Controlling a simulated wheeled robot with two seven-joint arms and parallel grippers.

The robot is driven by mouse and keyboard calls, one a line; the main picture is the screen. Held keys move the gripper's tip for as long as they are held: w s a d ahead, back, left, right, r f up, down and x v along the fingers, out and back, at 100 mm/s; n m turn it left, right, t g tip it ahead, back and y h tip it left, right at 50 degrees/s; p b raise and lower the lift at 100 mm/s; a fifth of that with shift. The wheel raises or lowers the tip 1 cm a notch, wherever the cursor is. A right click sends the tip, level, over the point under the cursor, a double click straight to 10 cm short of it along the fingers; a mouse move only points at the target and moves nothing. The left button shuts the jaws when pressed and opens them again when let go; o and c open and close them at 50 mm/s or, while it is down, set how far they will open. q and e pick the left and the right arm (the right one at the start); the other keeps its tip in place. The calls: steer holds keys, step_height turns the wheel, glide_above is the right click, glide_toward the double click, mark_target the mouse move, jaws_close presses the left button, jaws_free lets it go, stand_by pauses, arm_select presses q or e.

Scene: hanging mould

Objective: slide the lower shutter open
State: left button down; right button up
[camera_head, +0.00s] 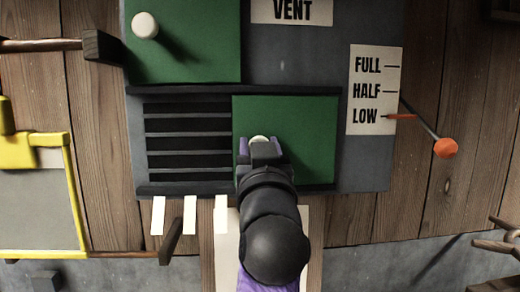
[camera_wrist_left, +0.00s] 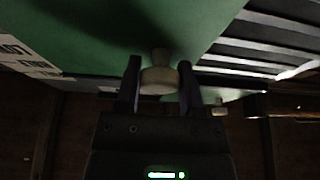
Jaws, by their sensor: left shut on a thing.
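The lower shutter (camera_head: 310,135) is a green panel covering the right part of its opening; dark louvre slats (camera_head: 187,136) show bare at the left. Its pale knob (camera_head: 259,140) sits near the panel's left side. My left gripper (camera_head: 260,147) reaches up from below and is shut on this knob. In the left wrist view the knob (camera_wrist_left: 158,80) is between the two fingers (camera_wrist_left: 158,88), with the green shutter (camera_wrist_left: 100,25) behind it and slats (camera_wrist_left: 265,45) at the right. My right gripper is not in view.
An upper green shutter (camera_head: 195,50) with its own pale knob (camera_head: 145,26) is above left. A FULL/HALF/LOW label (camera_head: 366,80) and an orange-tipped lever (camera_head: 445,148) are at the right. A yellow frame (camera_head: 76,195) is at the left. White strips (camera_head: 190,215) hang below the slats.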

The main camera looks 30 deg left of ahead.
arm_select(q)
steer(key=c, duration=0.6)
jaws_free()
steer(key=o, duration=0.4)
steer(key=shift+w+d, duration=0.15)
steer(key=shift+d, duration=0.15)
steer(key=shift+a, duration=0.1)
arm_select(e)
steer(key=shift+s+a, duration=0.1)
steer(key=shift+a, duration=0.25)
arm_select(q)
steer(key=b+v, duration=0.4)
steer(key=v, duration=0.6)
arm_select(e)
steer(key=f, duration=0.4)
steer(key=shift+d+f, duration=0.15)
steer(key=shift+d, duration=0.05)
